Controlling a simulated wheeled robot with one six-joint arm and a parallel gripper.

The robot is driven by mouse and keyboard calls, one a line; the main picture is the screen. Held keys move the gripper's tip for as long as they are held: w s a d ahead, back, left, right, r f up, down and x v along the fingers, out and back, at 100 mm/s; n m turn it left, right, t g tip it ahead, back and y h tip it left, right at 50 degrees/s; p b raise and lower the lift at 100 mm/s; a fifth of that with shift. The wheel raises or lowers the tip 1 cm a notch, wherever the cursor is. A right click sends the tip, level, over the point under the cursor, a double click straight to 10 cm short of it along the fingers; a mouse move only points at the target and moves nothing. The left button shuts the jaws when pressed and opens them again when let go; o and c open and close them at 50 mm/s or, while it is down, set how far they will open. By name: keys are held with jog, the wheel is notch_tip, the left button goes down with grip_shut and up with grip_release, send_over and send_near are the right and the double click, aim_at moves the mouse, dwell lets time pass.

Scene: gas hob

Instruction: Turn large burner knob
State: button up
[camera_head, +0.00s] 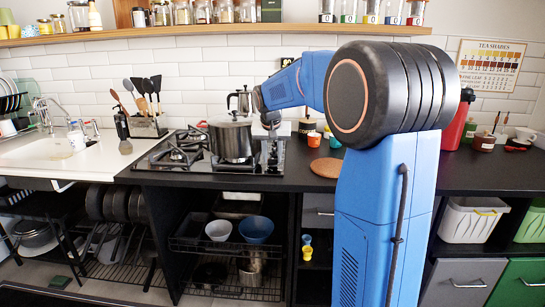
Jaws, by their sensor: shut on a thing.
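The gas hob (163,166) is set in the black counter, with its knob strip (272,164) along its right edge. A steel pot (230,137) stands on the hob's right burner. My gripper (272,136) points down over the knob strip, just right of the pot. It is shut on a burner knob at the strip. The knob is mostly hidden by the fingers and very small, so its turn angle cannot be told. My blue arm fills the right middle of the view.
A utensil holder (147,125) is left of the hob. A shelf of jars (200,32) runs above.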

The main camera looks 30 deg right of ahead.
jog(key=o, duration=1.1)
jog(key=shift+r, duration=0.1)
jog(key=v, duration=1.7)
jog(key=shift+r, duration=0.1)
